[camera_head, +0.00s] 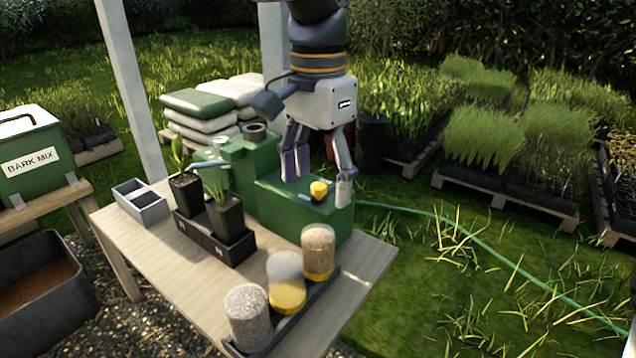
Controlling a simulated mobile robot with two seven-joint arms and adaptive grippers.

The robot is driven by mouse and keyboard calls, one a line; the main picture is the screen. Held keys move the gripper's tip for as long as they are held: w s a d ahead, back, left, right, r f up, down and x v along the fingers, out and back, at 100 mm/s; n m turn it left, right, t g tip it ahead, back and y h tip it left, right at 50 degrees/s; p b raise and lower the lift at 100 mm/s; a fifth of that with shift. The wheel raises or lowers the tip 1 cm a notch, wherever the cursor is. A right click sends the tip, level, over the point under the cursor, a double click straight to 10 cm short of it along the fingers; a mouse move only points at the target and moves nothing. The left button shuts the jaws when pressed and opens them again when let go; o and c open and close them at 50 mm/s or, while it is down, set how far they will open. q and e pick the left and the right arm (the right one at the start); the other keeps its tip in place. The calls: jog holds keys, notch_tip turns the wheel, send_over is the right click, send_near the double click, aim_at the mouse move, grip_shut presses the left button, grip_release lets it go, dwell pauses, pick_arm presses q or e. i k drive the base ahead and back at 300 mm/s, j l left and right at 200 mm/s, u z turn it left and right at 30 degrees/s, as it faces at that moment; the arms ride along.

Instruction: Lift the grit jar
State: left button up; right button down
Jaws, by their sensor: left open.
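Three clear jars stand in a dark tray (322,299) at the front right corner of the wooden table. The front jar (247,313) holds pale grey granules, the middle jar (286,281) has a yellow lower part, and the rear jar (318,249) holds tan grains above a yellow base. No labels are readable, so I cannot tell for certain which is the grit jar; the pale grey contents look most like grit. My left gripper (318,177) is open, pointing down over the green machine, behind the jars and apart from them. My right gripper is out of view.
The green machine (263,204) with a yellow knob (319,190) stands directly behind the jars. A black holder (212,243) with two potted plants and a grey divided box (141,203) stand to the left. The table's (150,262) front left part is bare.

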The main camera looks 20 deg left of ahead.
aim_at(245, 305)
jog(key=k+j, duration=0.25)
jog(key=k, duration=0.2)
jog(key=k+j, duration=0.25)
jog(key=k, duration=0.25)
